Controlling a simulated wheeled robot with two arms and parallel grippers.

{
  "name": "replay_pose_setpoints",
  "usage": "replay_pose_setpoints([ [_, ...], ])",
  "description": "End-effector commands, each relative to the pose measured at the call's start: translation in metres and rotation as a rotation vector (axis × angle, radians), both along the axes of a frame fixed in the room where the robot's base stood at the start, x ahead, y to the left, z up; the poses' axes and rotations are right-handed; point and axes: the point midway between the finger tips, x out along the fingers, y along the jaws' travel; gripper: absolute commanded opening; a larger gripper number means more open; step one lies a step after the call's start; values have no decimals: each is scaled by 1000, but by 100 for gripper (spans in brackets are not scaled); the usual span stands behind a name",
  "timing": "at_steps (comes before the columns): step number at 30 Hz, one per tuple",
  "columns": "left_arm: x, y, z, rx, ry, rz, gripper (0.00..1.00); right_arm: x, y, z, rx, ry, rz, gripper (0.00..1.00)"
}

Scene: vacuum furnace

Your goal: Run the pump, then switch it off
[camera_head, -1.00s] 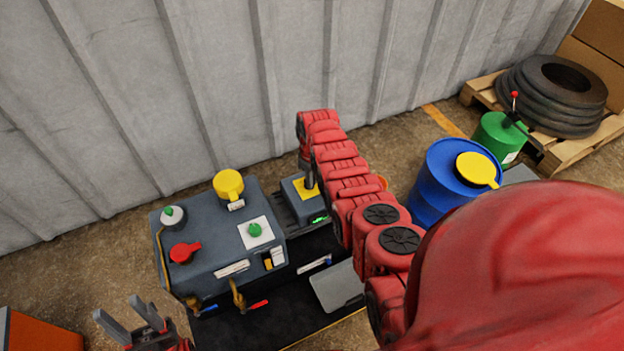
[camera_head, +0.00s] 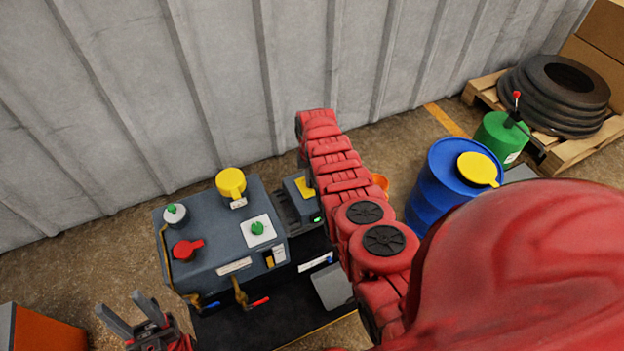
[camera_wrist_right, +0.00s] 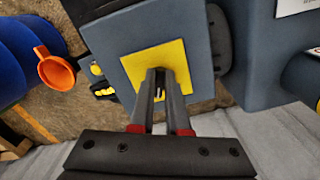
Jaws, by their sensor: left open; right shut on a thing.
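The pump's small blue-grey box (camera_head: 299,205) stands behind the right end of a larger blue-grey cabinet (camera_head: 217,240). A yellow plate (camera_head: 304,187) is on its top, and a small green light (camera_head: 316,219) shows on its front. In the right wrist view my right gripper (camera_wrist_right: 160,75) has its fingers close together over the yellow plate (camera_wrist_right: 178,58). It is shut on the pump switch, which the fingers mostly hide. My left gripper (camera_head: 125,310) is open and empty at the lower left, apart from the cabinet.
The cabinet carries a red handle (camera_head: 186,249), a yellow-capped part (camera_head: 231,182) and a green knob (camera_head: 258,228). A blue barrel (camera_head: 437,190) and orange funnel (camera_wrist_right: 56,70) stand right. An orange box (camera_head: 40,332) is lower left. A corrugated wall (camera_head: 220,80) closes the back.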

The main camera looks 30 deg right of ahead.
Motion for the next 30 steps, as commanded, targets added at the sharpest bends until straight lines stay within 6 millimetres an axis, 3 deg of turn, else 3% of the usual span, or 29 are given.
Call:
replay_pose_setpoints([
  [10, 0, 0, -1, 0, 0, 0, 50, 1, 2, 0, 0, 0, -127, 0],
  [25, 0, 0, -1, 0, 0, 0, 50, 1, 2, 0, 0, 1, -147, 0],
  [26, 0, 0, -1, 0, 0, 0, 50, 1, 2, 0, 0, 1, -147, 15],
  [30, 0, 0, -1, 0, 0, 0, 50, 1, 2, 0, 0, 0, -146, 41],
])
